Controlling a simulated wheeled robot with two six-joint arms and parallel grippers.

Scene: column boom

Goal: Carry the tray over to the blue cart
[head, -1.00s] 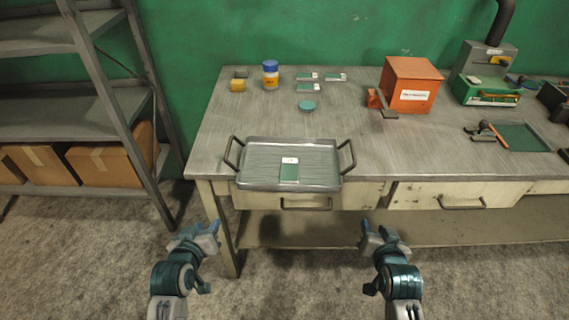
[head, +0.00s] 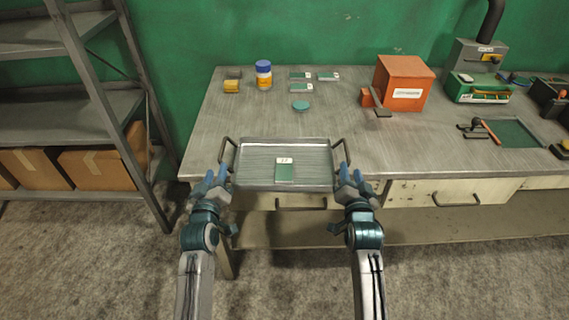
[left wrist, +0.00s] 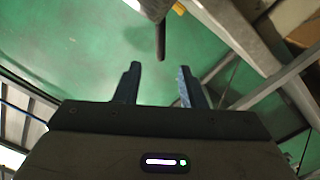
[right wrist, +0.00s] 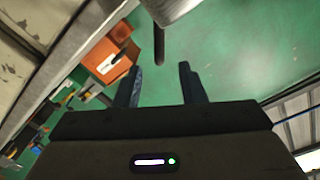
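The grey metal tray (head: 256,183) lies at the front edge of the workbench, with a green card with a white label (head: 284,172) in it. Its left handle (head: 227,152) and right handle (head: 345,153) stick out at the sides. My left gripper (head: 216,176) is open and empty just in front of the left handle. My right gripper (head: 354,176) is open and empty just in front of the right handle. In the left wrist view a dark handle bar (left wrist: 161,42) shows just beyond the open fingers; the right wrist view shows another bar (right wrist: 159,48) likewise. No blue cart shows.
The workbench (head: 225,115) carries a blue-capped jar (head: 264,76), a yellow block (head: 231,87), several small cards, a teal disc (head: 301,105) and an orange box (head: 404,84). Drawers with handles sit under its front edge. A metal shelf (head: 75,120) with cartons stands left. The floor in front is open.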

